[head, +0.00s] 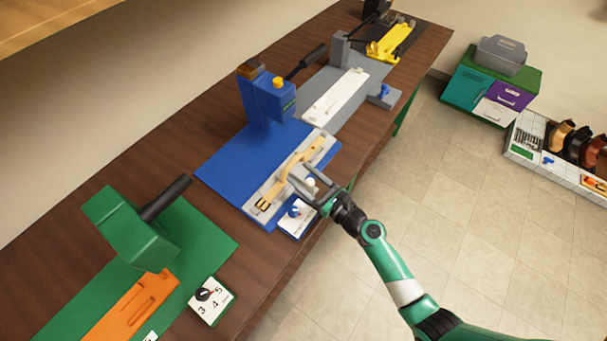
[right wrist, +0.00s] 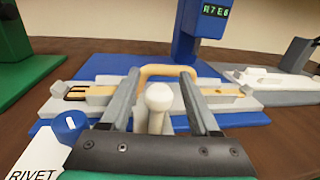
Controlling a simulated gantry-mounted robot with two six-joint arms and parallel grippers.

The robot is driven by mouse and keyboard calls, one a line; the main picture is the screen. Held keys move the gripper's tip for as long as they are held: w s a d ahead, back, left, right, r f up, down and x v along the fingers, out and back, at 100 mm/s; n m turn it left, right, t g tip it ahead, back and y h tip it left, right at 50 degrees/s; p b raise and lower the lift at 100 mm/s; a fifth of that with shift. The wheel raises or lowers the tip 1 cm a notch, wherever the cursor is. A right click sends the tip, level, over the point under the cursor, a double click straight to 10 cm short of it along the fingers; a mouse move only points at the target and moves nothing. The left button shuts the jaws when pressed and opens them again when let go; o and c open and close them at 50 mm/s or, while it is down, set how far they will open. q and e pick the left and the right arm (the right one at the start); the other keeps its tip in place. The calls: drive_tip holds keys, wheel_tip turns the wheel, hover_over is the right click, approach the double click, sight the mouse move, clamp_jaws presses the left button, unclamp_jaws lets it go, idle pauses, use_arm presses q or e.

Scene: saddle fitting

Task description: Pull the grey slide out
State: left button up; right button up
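The grey slide (head: 322,150) sits on the blue base plate of the blue machine, with a tan strap (head: 291,166) lying along it. In the right wrist view the slide (right wrist: 55,104) spans left to right, with the strap's loop standing up at its middle. A pale round-topped knob (right wrist: 158,97) stands at the near side of the slide. My right gripper (head: 309,183) is at the slide's near side. In the right wrist view its fingers (right wrist: 160,105) stand apart on either side of the knob, with gaps showing. My left gripper is not in view.
The blue machine (head: 266,92) rises behind the slide. A white dial plate with a blue knob (right wrist: 68,125) lies close by. A green machine (head: 132,228) with an orange slide and a grey station (head: 350,75) with a white slide flank it. Open floor lies right.

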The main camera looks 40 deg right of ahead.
drive_tip(key=s, duration=1.1)
drive_tip(key=shift+s+d, duration=0.25)
